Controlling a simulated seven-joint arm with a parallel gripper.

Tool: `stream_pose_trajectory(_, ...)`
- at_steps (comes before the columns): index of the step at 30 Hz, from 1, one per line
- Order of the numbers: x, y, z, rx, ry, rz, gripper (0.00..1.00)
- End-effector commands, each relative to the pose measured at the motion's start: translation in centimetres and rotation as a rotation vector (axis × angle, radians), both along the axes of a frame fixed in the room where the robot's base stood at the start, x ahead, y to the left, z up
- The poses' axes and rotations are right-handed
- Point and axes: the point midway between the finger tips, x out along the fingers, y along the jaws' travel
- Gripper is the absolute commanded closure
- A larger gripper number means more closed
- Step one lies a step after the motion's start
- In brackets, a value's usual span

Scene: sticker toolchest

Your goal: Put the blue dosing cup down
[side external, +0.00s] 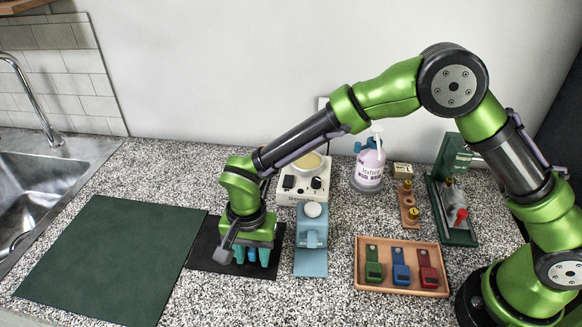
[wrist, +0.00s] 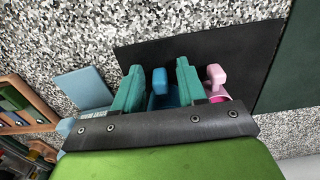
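The blue dosing cup (wrist: 160,87) is between the two teal fingers of my gripper (wrist: 158,88) in the wrist view. Its handle points away from the wrist, and its body fills the gap between the fingers, which look closed on it. In the side external view my gripper (side external: 251,257) points down, low over the black mat (side external: 205,257), with a bit of blue between its fingers. Whether the cup's base touches the mat is hidden. A pink cup (wrist: 216,76) is just right of the fingers in the wrist view, partly hidden by the gripper.
A light-blue stand (side external: 311,262) and a white scale-like device (side external: 303,183) are close to the right of my gripper. An orange tray (side external: 402,291) holds green, blue and red items. A pump bottle (side external: 370,168) stands behind. A green mat (side external: 115,257) lies clear at left.

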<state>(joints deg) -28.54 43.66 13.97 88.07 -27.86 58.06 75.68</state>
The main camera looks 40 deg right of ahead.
Motion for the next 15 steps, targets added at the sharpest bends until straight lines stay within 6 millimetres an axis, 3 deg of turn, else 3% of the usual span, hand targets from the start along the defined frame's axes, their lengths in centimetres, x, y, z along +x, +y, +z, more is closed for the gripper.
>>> stream_pose_trajectory(8, 0.0, 0.0, 0.5, 0.001, -0.001, 0.0, 0.59)
stream_pose_trajectory(15, 0.1, 0.0, 4.6, 0.003, -0.006, -0.001, 0.59)
